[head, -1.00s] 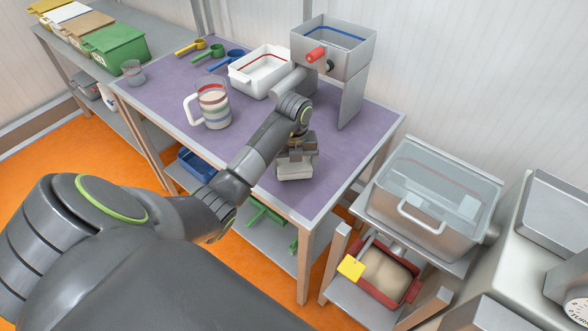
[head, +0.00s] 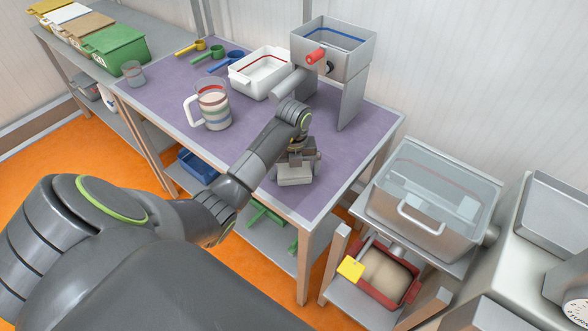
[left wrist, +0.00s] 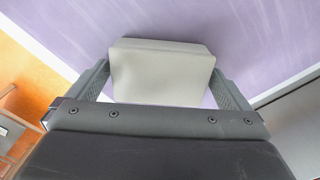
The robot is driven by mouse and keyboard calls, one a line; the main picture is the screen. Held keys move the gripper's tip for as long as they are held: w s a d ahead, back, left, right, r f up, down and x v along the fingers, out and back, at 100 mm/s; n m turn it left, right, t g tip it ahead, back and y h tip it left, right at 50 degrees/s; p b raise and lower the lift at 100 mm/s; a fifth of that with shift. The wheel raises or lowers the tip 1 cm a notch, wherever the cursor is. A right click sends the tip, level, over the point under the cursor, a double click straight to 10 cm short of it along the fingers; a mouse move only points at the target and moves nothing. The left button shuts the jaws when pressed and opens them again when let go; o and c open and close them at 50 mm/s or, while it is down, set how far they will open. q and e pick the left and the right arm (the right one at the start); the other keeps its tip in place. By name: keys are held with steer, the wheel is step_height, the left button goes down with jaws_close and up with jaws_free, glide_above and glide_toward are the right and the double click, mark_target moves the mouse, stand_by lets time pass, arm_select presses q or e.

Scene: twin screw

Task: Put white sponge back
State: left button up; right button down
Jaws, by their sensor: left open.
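The white sponge (head: 296,175), a pale block, is on the purple tabletop (head: 235,160) near its front right edge. My left gripper (head: 297,163) is over it from above. In the left wrist view the sponge (left wrist: 162,72) lies between the two spread fingers of my left gripper (left wrist: 165,85), one on each side. Whether either finger touches it is hard to tell. My right gripper is not in view.
A striped measuring jug (head: 211,108), a white tray (head: 262,72) and a grey metal hopper (head: 333,48) stand on the table behind. Coloured scoops (head: 217,55) lie at the back left. A covered steel basin (head: 430,195) is to the right.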

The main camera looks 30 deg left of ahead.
mark_target(294, 169)
arm_select(q)
step_height(294, 169, up, 6)
steer(key=shift+f, duration=0.2)
step_height(294, 169, up, 4)
steer(key=p, duration=0.4)
steer(key=shift+r+p, duration=0.1)
steer(key=shift+p, duration=0.2)
steer(key=shift+r+p, duration=0.95)
steer(key=shift+p, duration=0.05)
steer(key=shift+d, duration=0.1)
